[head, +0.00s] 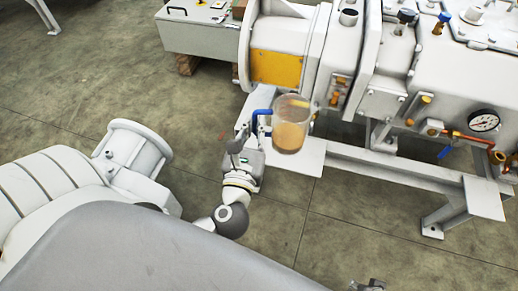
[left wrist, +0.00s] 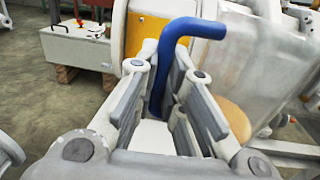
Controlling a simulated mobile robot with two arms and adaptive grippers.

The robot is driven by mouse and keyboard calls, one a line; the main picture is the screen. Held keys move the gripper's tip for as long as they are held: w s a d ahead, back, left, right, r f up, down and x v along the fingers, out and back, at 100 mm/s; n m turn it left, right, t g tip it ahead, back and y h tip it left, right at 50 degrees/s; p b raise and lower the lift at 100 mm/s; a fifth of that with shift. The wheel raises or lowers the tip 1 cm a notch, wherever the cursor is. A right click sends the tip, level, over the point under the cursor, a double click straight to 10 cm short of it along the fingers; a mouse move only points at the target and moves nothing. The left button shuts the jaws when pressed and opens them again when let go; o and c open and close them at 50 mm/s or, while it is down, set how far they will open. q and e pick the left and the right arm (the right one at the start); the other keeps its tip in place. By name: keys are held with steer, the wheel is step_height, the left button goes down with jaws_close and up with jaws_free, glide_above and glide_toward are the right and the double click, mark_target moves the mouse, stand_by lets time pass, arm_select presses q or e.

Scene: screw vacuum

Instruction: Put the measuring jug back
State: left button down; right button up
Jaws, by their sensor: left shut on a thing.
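The measuring jug (head: 291,133) is a clear vessel with amber liquid in its lower part and a blue handle. My left gripper (head: 252,133) is shut on the handle at the jug's left side. In the left wrist view the blue handle (left wrist: 186,30) stands between the two grey fingers of my left gripper (left wrist: 165,95). The clear jug wall (left wrist: 255,65) is to the right of the fingers. The jug appears upright, in front of the machine's white frame. I cannot tell whether its bottom touches anything. A small grey part of my right gripper (head: 368,285) shows at the bottom edge.
The white vacuum machine (head: 375,75) has a yellow panel (head: 276,68), a pressure gauge (head: 484,121) and valves. A flat white base plate (head: 302,166) sits below the jug. A grey-white box (head: 200,38) stands at the back left. The concrete floor in front is clear.

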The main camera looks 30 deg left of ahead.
step_height(320, 180, up, 8)
steer(key=b, duration=0.7)
steer(key=w+a+r+t+y+b, duration=0.3)
steer(key=w+a+r+t+b, duration=0.15)
steer(key=w+r+t, duration=0.85)
arm_select(q)
steer(key=w+a+f+b, duration=0.1)
steer(key=w+a+f, duration=0.1)
steer(key=a+f, duration=0.2)
steer(key=w+a+f+n+y+b, duration=0.1)
steer(key=w+a+f, duration=0.2)
steer(key=f, duration=0.7)
steer(key=w+a+f+g+y+b, duration=0.1)
steer(key=w+a+f+b, duration=0.1)
steer(key=a+f, duration=0.4)
steer(key=shift+w+f, duration=0.7)
steer(key=shift+f, duration=0.1)
arm_select(e)
steer(key=s+a+r+t+y, duration=0.1)
steer(key=r+t+y, duration=0.1)
steer(key=r+t, duration=0.3)
steer(key=s+a+r+n+t+y, duration=0.1)
steer(key=r+t, duration=0.4)
steer(key=r, duration=0.7)
steer(key=shift+s+r+y, duration=0.25)
steer(key=shift+s+y, duration=0.25)
steer(key=shift+y, duration=0.1)
steer(key=shift+a, duration=0.1)
